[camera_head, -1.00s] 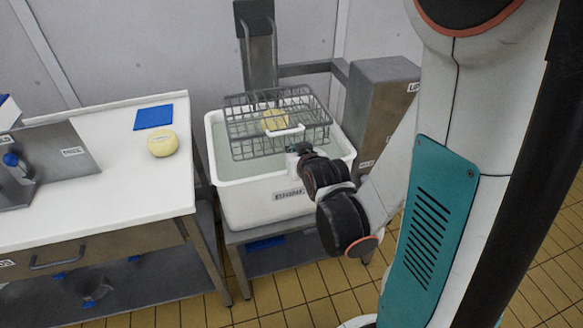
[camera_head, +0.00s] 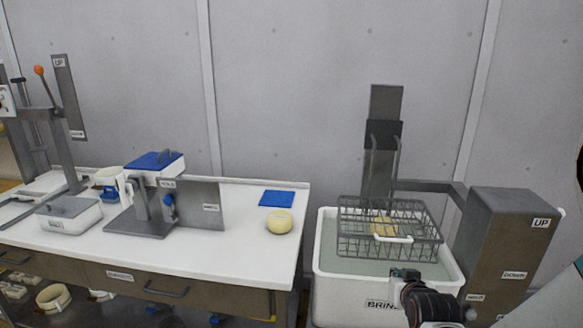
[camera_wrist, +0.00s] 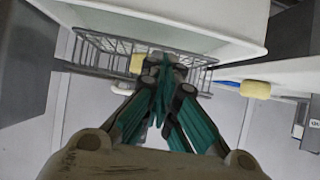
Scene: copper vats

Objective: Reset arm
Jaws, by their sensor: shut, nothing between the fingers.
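My gripper (camera_head: 405,274) is at the front of the white brine tub (camera_head: 335,262), just below the front handle of the wire basket (camera_head: 432,232). In the wrist view my gripper (camera_wrist: 163,62) shows its teal fingers drawn together with nothing held. A pale yellow cheese (camera_head: 383,227) lies in the basket, apart from my gripper; it also shows in the wrist view (camera_wrist: 137,63). The basket hangs from a grey upright at the wall, over the greenish liquid in the tub. The rest of my arm is mostly out of the head view.
A second yellow cheese (camera_head: 279,221) sits on the white worktop (camera_head: 240,255) beside a blue mat (camera_head: 277,198). A grey control box (camera_head: 505,240) labelled UP and DOWN stands right of the tub. A lever press (camera_head: 65,120) and blue-lidded box (camera_head: 155,165) are at left.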

